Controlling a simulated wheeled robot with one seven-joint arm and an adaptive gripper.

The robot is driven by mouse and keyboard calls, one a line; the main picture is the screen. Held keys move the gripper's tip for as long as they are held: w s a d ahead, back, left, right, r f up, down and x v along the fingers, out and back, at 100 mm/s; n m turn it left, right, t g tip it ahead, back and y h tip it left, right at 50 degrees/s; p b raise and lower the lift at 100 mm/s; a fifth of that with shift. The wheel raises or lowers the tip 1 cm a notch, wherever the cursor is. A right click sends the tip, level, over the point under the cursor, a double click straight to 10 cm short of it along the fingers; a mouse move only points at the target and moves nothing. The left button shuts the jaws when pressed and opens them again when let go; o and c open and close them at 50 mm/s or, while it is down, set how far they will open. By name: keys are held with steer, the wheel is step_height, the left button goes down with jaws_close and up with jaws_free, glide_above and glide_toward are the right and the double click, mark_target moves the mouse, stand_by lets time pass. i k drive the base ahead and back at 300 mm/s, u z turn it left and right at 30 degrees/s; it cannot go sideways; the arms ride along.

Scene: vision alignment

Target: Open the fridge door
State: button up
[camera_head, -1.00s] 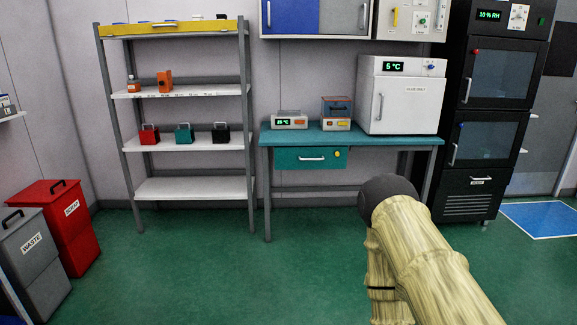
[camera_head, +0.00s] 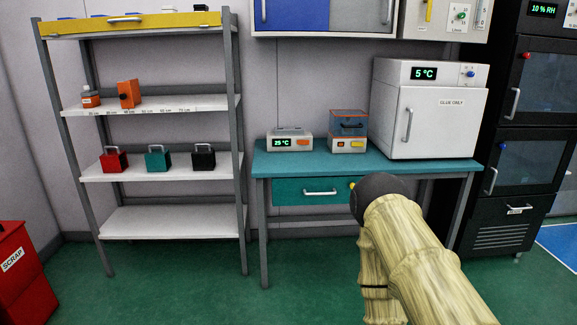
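The fridge (camera_head: 432,120) is a white box with a green "5 °C" display and a "GLUE ONLY" label. It stands on the right end of the teal workbench (camera_head: 300,165). Its door is shut, with a vertical handle (camera_head: 408,125) on the door's left side. My arm reaches in from the lower right, in a tan covering with a dark rounded end, and overlaps the bench's front below the fridge. The gripper's fingers do not show, so I cannot see whether they are open or shut.
A tall black cabinet (camera_head: 508,185) stands right of the bench. A shelf rack (camera_head: 165,222) with small boxes stands left. Two small devices, one a scale-like unit (camera_head: 290,142), sit on the bench. A red scrap bin (camera_head: 22,270) is at lower left. Green floor before the bench is clear.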

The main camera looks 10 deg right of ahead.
mark_target(432, 121)
steer(key=i, duration=1.6)
steer(key=z, duration=1.3)
steer(key=i, duration=1)
